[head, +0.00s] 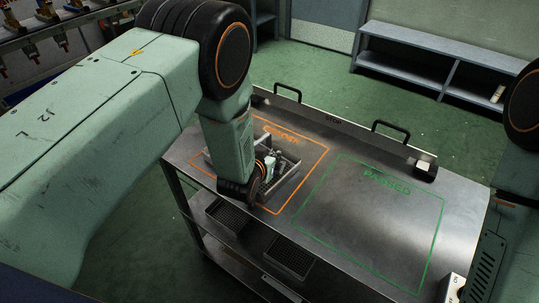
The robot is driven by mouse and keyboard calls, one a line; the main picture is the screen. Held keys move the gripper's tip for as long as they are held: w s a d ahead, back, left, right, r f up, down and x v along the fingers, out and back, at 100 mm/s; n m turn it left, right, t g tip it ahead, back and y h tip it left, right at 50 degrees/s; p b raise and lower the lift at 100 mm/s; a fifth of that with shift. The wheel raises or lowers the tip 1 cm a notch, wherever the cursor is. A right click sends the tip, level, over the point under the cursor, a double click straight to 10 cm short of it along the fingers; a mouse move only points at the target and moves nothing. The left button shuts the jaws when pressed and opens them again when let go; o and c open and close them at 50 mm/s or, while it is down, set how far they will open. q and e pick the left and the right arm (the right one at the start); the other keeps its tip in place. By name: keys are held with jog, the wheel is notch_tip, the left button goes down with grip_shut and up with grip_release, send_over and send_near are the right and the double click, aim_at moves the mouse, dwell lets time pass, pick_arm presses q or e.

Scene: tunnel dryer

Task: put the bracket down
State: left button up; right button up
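My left arm comes in from the left and bends down to the steel table. My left gripper (268,172) is low over the orange-outlined area, at a grey metal open-topped tray-like piece (289,183). The wrist covers much of this piece, and small parts show around the fingers. I cannot make out a separate bracket there, nor whether the fingers are shut on anything. The green-outlined area marked PASSED (370,225) is bare. Part of my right arm shows at the right edge; its gripper is out of view.
The steel table (330,160) has a raised back edge with two black handles (390,131). A small dark box with a pale top (425,171) stands at the back right corner. A grey shelf bench (440,65) stands behind.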

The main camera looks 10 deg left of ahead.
pick_arm(q)
jog(key=shift+r, duration=0.2)
jog(key=shift+s+r, duration=0.15)
jog(key=shift+r, duration=0.05)
jog(key=p+v, duration=0.2)
jog(key=v, duration=0.9)
jog(key=shift+s+r, duration=0.1)
jog(key=shift+s, duration=0.25)
jog(key=s+a+f+g, duration=0.1)
jog(key=s+f, duration=0.1)
jog(key=s+a+f+g, duration=0.1)
jog(key=s+a+f, duration=0.1)
jog(key=s, duration=0.1)
jog(key=s+a+f+g+y, duration=0.1)
jog(key=s+f, duration=0.1)
jog(key=s, duration=0.1)
jog(key=shift+s+a+f+n+g, duration=0.15)
jog(key=shift+a+f+n+g, duration=0.15)
jog(key=shift+f+n, duration=0.1)
jog(key=s+a+f+g, duration=0.2)
jog(key=s+g, duration=0.2)
jog(key=s, duration=0.8)
jog(key=s+a+f+g, duration=0.2)
jog(key=s+f+g, duration=0.1)
jog(key=s, duration=0.9)
jog(key=shift+f+n+g, duration=0.25)
jog(key=shift+n+g, duration=0.15)
jog(key=shift+g, duration=0.5)
